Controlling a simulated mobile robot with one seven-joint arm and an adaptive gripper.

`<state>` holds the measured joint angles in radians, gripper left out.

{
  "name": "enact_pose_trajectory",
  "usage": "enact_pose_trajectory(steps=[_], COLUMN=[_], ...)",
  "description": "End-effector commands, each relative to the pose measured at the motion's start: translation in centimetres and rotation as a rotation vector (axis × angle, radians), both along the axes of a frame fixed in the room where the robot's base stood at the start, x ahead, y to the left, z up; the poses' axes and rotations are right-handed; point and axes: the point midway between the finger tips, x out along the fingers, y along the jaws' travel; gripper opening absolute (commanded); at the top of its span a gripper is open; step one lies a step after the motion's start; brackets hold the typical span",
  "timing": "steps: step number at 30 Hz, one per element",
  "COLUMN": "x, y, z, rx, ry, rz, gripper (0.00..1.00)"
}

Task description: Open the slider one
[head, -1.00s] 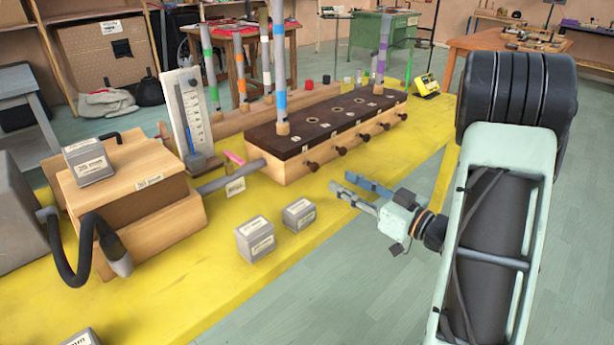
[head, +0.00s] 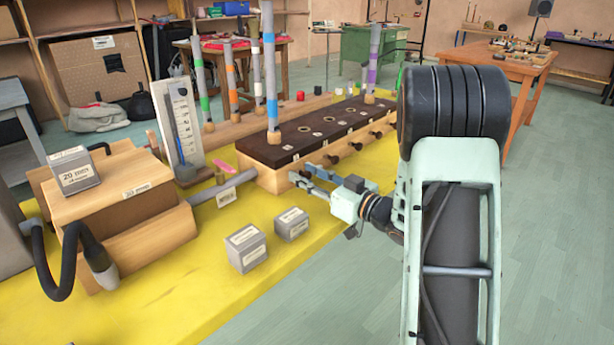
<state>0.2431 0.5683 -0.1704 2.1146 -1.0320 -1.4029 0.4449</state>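The slider box (head: 268,180) is a long pale wooden box with a dark top, standing on the yellow table. Several dark slider knobs, such as this second knob (head: 333,158), stick out along its front face. My gripper (head: 300,173) is at the near left end of that face, where the first knob sits. Its two fingers are apart, pointing at the box. The first knob is hidden by or between the fingers, and I cannot tell if they touch it. Colour-banded pipes (head: 270,75) stand upright on and behind the box.
A grey tube (head: 225,187) joins the box to a wooden bellows (head: 125,190) with a grey weight (head: 75,170) on top. Two grey weights (head: 246,248) (head: 291,224) lie on the yellow table (head: 190,290) in front. A white gauge (head: 185,125) stands behind the tube.

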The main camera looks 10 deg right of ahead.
Motion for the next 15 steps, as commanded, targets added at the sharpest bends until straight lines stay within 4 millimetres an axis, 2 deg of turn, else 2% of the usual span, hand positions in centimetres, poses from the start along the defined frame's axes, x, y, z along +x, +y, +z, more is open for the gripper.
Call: enact_pose_trajectory(steps=[2, 10, 15], x=[-0.02, -0.03, -0.04], y=[-0.01, -0.04, -0.04], z=[-0.01, -0.01, -0.01], rx=[0.000, 0.000, 0.000], ry=[0.000, 0.000, 0.000], rz=[0.000, 0.000, 0.000], gripper=[0.31, 0.01, 0.00])
